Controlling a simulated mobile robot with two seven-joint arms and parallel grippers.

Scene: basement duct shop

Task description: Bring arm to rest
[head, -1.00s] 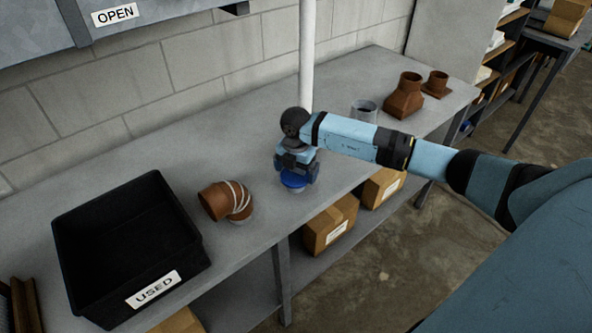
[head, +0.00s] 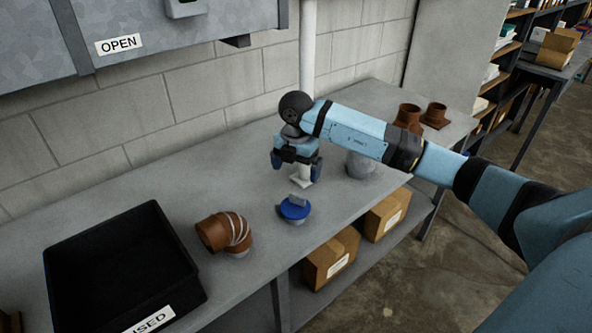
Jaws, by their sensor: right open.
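My right arm comes in from the right, across the far part of the grey workbench (head: 150,205). My right gripper (head: 296,172) points down with its fingers apart and nothing held in them. My left gripper is out of view.
A black bin labelled USED (head: 190,250) and a brown elbow (head: 213,233) stand left. A grey round part (head: 361,165) is partly hidden by my arm. Brown fittings (head: 435,117) stand at the far right end. A cabinet marked OPEN (head: 185,38) hangs above.

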